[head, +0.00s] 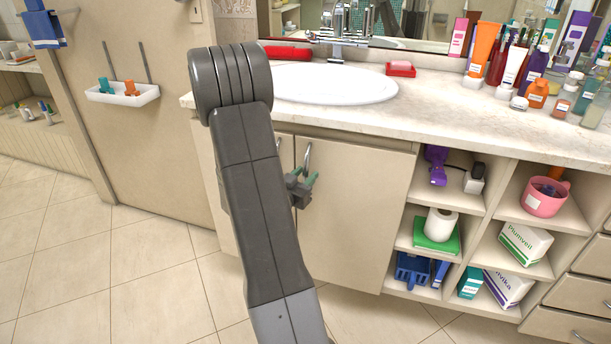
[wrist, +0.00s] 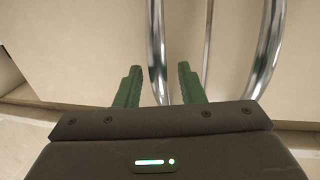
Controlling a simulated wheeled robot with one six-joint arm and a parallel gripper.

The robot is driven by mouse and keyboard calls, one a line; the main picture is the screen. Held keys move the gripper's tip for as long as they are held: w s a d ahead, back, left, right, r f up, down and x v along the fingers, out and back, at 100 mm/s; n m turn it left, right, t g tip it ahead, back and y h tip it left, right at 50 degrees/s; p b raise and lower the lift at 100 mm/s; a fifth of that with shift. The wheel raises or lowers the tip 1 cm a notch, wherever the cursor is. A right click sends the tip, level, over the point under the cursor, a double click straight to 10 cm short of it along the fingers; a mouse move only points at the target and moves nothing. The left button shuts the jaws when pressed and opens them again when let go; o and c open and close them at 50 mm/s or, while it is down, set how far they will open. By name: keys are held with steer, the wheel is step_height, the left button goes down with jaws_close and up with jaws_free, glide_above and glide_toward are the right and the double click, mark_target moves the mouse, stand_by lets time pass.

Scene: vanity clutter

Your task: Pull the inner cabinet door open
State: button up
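The vanity cabinet has two flat beige doors side by side below the sink. The right-hand door (head: 360,215) and the left-hand door (head: 222,190) both look closed, with a thin seam (wrist: 208,45) between them in the wrist view. Each has a curved chrome handle near the seam; the right-hand one (head: 308,155) shows just above my gripper (head: 304,183). In the wrist view, my gripper (wrist: 159,88) is open, its green fingers on either side of one chrome bar (wrist: 156,50), with visible gaps. The other chrome bar (wrist: 268,50) stands right of the fingers. My arm hides much of the left-hand door.
Open shelves (head: 440,205) with boxes, a paper roll and a pink pot (head: 544,197) stand right of the doors. The countertop (head: 440,100) above carries a sink and crowded bottles. Tiled floor (head: 110,270) is clear at the left.

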steer(key=shift+w+d, duration=0.2)
steer(key=shift+w, duration=0.15)
jaws_close()
steer(key=shift+s, duration=0.1)
